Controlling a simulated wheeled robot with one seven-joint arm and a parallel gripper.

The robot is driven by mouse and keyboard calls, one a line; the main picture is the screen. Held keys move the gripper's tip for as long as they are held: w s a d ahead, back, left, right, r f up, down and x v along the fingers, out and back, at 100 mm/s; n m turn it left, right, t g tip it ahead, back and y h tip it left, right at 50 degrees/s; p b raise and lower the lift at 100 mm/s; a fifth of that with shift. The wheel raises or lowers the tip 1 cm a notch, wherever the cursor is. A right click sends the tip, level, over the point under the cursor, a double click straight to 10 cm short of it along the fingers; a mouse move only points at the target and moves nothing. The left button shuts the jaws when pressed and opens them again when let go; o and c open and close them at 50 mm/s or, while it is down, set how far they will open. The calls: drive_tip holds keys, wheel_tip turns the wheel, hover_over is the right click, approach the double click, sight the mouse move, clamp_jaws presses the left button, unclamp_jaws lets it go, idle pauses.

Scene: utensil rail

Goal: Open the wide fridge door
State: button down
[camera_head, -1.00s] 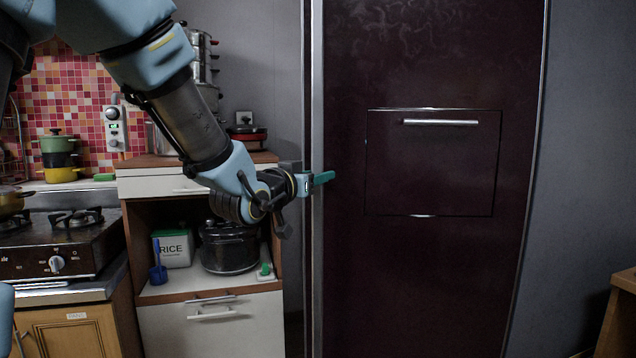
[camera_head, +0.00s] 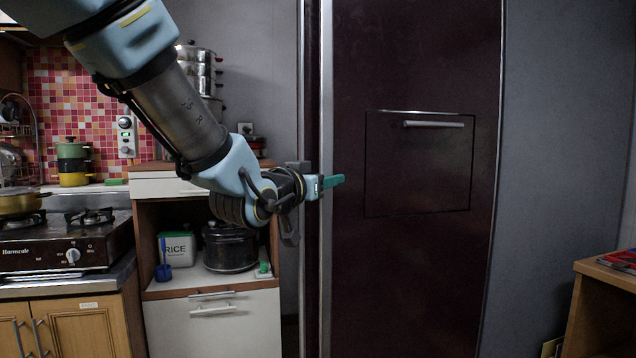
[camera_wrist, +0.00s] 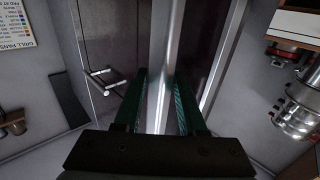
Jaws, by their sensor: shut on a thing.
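The wide fridge door (camera_head: 415,270) is a tall dark maroon panel with a silver strip, the door's edge handle (camera_head: 327,290), along its left side. It stands slightly angled, its left side nearer me. My gripper (camera_head: 325,183) is at this strip at mid-height. In the wrist view its two green fingers (camera_wrist: 160,78) lie on either side of the silver strip (camera_wrist: 163,45), shut on it. A smaller inset panel with a short silver bar (camera_head: 434,124) is on the door; this bar also shows in the wrist view (camera_wrist: 106,82).
Left of the fridge is a cabinet (camera_head: 213,325) with a rice tin (camera_head: 178,249) and a dark pot (camera_head: 230,248). A stove (camera_head: 65,245) is further left. A wooden table (camera_head: 598,310) stands at the lower right.

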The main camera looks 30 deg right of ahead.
drive_tip(key=shift+s, duration=0.25)
drive_tip(key=shift+r, duration=0.1)
drive_tip(key=c, duration=0.6)
unclamp_jaws()
drive_tip(key=shift+d, duration=0.1)
drive_tip(key=v, duration=1.1)
drive_tip(key=shift+b, duration=0.35)
